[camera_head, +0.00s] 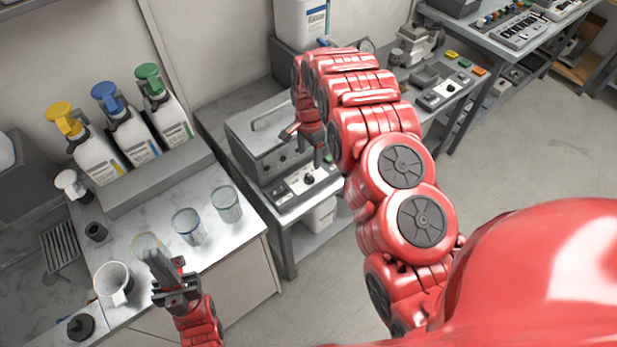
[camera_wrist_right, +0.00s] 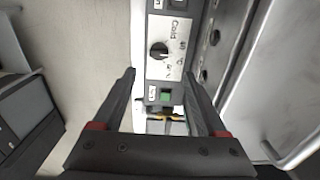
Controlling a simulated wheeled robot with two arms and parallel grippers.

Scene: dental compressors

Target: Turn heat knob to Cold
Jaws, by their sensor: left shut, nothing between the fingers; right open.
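The heat knob (camera_wrist_right: 159,50) is a small black dial on a white plate marked "Cold" in the right wrist view. In the head view my right gripper (camera_head: 313,150) hangs above the panel. My left gripper (camera_head: 165,272) is shut and empty, over the left counter near the cups.
A green switch (camera_wrist_right: 165,95) sits beside the knob plate. On the left counter stand pump bottles (camera_head: 125,125), glass cups (camera_head: 188,226) and a white mug (camera_head: 114,283). More equipment (camera_head: 445,88) lines the benches to the right. Open floor lies at the right.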

